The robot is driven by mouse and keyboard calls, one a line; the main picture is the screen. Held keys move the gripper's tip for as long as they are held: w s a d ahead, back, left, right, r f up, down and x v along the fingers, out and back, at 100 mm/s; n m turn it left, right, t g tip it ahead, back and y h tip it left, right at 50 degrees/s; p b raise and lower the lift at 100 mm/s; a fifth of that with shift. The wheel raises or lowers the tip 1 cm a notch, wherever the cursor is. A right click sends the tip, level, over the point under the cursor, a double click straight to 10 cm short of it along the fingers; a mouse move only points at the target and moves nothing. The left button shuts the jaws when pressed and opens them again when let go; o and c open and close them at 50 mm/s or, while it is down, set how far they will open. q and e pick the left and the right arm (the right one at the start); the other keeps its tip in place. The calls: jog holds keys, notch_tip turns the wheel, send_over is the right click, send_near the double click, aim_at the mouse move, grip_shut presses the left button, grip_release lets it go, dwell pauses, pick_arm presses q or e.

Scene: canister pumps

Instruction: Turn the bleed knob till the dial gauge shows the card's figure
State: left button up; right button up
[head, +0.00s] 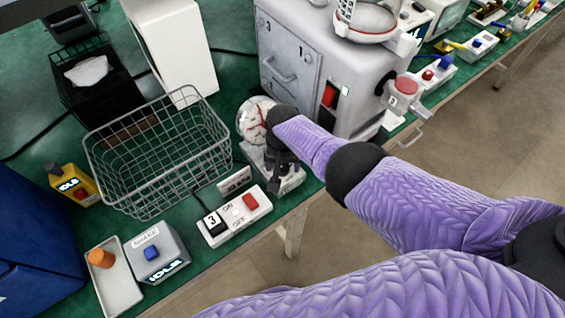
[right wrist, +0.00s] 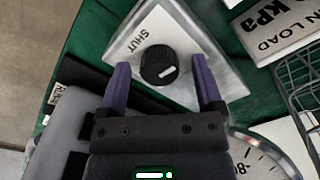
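The black bleed knob (right wrist: 158,66) has a white pointer line and sits on a pale plate marked SHUT (right wrist: 140,36). My right gripper (right wrist: 160,72) is open, one finger on each side of the knob, with gaps showing. In the head view the right gripper (head: 277,172) is over the pump's small base and hides the knob. The round white dial gauge (head: 254,117) stands behind it, partly covered by my wrist; its edge shows in the right wrist view (right wrist: 262,158), its needle not readable. The card (head: 235,180) reads kPa and "on load"; its figure is unclear. My left gripper is out of view.
A wire basket (head: 160,150) stands close to the left of the gauge. A white switch box (head: 234,216) marked ON and OFF lies in front, near the bench edge. A large grey machine (head: 310,70) stands behind to the right. Open floor lies beyond the edge.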

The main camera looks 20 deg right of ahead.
aim_at(283, 166)
notch_tip(283, 166, up, 9)
jog(key=p, duration=0.7)
jog(key=shift+r, duration=0.2)
jog(key=shift+r+p, duration=0.25)
jog(key=shift+p, duration=0.1)
